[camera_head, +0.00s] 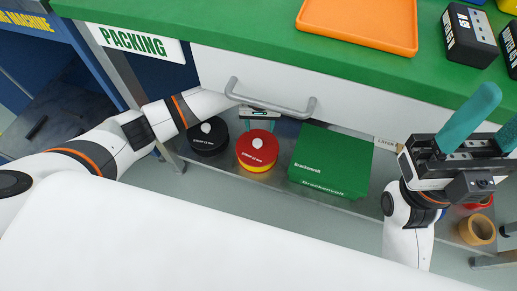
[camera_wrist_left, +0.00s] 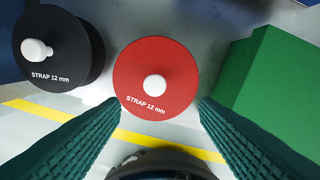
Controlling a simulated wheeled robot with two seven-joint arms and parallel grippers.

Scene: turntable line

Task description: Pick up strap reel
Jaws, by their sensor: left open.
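A red strap reel (camera_head: 257,146) with a white knob and a yellow band below it stands on the low shelf. It also shows in the left wrist view (camera_wrist_left: 155,58), labelled STRAP 12 mm. A black strap reel (camera_head: 208,138) with a white knob stands to its left, also in the left wrist view (camera_wrist_left: 75,50). My right gripper (camera_head: 494,115) is open and empty at the right.
A green box (camera_head: 330,160) stands close right of the red reel on the shelf (camera_head: 285,187). The drawer handle (camera_head: 270,101) juts out above the reels. An orange tray (camera_head: 358,24) lies on the green bench (camera_head: 235,30). Brown rolls (camera_head: 477,230) stand at the right.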

